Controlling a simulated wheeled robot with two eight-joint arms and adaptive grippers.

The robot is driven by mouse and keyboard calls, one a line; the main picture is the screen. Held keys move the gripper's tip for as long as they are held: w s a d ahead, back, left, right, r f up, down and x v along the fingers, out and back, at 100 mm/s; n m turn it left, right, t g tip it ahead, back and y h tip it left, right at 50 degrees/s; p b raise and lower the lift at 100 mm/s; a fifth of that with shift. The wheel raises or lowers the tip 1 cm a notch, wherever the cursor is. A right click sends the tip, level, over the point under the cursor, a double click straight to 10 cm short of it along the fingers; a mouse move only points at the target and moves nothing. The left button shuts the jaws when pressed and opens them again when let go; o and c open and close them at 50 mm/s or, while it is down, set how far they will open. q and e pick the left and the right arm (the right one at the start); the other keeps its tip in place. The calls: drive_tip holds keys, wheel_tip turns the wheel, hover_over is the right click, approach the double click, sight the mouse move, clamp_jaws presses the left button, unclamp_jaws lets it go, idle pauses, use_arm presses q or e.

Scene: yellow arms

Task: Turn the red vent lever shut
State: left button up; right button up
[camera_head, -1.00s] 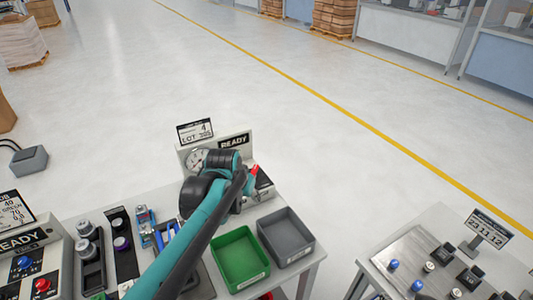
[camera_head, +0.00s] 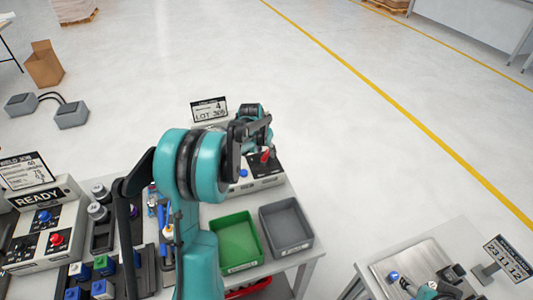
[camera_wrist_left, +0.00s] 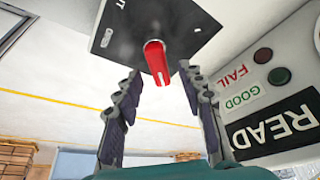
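The red vent lever (camera_head: 266,155) stands on a dark plate on top of the grey test station (camera_head: 262,184), behind the bins. In the left wrist view the red lever (camera_wrist_left: 156,62) sticks out from the dark plate (camera_wrist_left: 135,28), which carries partly cropped lettering. My left gripper (camera_wrist_left: 160,74) is open there, one finger on each side of the lever's free end, with gaps showing. In the head view my left arm covers much of the station, and the fingers are hard to make out near the lever.
A green bin (camera_head: 236,244) and a grey bin (camera_head: 286,228) sit in front of the station. A control box with blue and red knobs (camera_head: 44,230) stands at the left. A LOT sign (camera_head: 209,110) rises behind. Another table (camera_head: 385,266) is at the lower right.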

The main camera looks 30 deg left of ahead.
use_arm(q)
drive_tip(key=shift+w+f, duration=0.1)
drive_tip(key=shift+f, duration=0.35)
clamp_jaws()
